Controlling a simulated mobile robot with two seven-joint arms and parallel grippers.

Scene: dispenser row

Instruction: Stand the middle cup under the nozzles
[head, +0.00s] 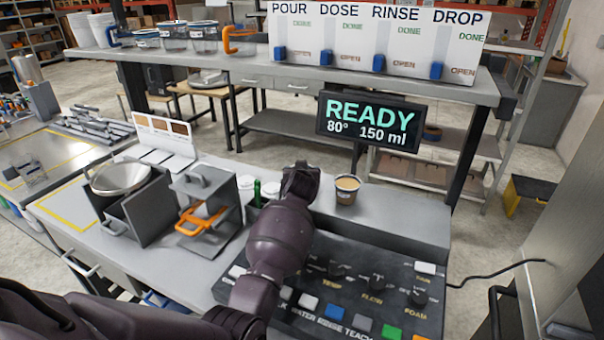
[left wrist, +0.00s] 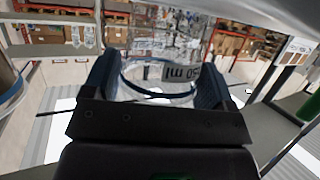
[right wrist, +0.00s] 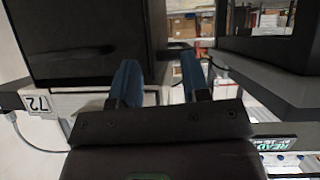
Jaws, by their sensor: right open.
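My left arm crosses the head view, and its gripper is hidden there behind my own wrist. In the left wrist view the left gripper (left wrist: 158,88) has its blue fingers against both sides of a clear cup with a dark blue band (left wrist: 158,92). The cup is hidden in the head view. A paper cup with tan contents (head: 347,189) stands upright on the counter (head: 400,215), right of my left wrist. I cannot tell which is the middle cup, and no nozzles show clearly. My right gripper (right wrist: 155,82) is open and empty, seen only in the right wrist view.
A READY display (head: 368,122) hangs above the counter. A control panel (head: 350,290) with knobs and buttons lies in front. Clear containers (head: 205,38) stand on the upper shelf beside the POUR, DOSE, RINSE, DROP board (head: 375,40). A grey stand with an orange handle (head: 200,218) is at left.

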